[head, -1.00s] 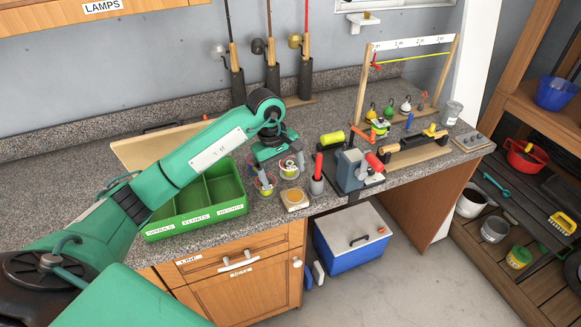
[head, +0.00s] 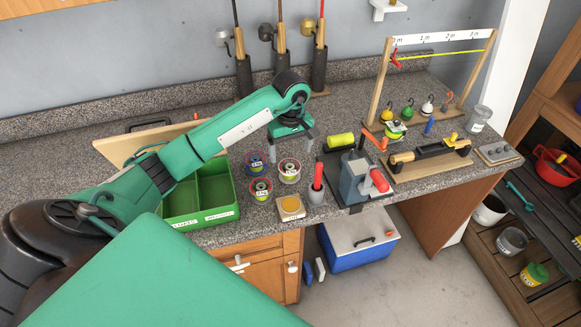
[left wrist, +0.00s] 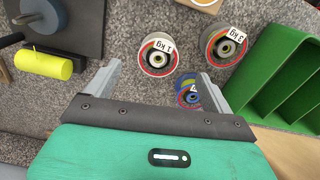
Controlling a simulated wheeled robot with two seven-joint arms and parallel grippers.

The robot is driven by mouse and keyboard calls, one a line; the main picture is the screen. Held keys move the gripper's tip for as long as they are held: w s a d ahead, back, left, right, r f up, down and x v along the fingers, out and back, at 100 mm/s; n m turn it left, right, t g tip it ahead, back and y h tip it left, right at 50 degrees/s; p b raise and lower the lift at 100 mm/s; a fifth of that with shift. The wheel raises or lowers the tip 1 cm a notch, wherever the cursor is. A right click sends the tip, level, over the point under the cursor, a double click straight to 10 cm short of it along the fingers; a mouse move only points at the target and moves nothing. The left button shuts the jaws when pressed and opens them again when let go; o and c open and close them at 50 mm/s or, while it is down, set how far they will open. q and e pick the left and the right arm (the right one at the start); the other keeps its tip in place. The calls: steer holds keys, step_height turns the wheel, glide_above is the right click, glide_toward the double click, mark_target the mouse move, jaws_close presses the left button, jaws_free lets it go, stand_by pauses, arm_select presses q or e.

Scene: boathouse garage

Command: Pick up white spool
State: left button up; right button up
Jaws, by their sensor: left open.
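The blue spool (left wrist: 188,92) is partly hidden by a finger. My left gripper (head: 292,146) is open and empty, pointing down above and slightly behind the white spool. In the wrist view its fingers (left wrist: 158,78) stand apart, with the white spool just beyond the gap. My right gripper is not in view.
A green divided tray (head: 238,190) stands left of the spools. A yellow cylinder (head: 340,141) lies behind the vise.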

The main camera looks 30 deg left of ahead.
mark_target(290, 168)
arm_select(q)
step_height(290, 168, down, 3)
steer(key=shift+w+r+p, duration=0.1)
steer(key=shift+p, duration=0.25)
step_height(290, 168, down, 2)
steer(key=shift+a+f+p, duration=0.1)
steer(key=shift+f+p, duration=0.15)
steer(key=shift+p, duration=0.5)
steer(key=f, duration=0.1)
steer(key=f+p, duration=0.1)
steer(key=f, duration=0.1)
steer(key=shift+w+a+f+p, duration=0.15)
steer(key=shift+w+a+p, duration=0.1)
steer(key=shift+p, duration=0.15)
steer(key=shift+f, duration=0.45)
steer(key=c, duration=1)
steer(key=shift+c, duration=0.4)
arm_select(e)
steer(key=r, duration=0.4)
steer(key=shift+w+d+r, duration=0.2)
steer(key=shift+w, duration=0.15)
arm_select(q)
steer(key=shift+r, duration=0.1)
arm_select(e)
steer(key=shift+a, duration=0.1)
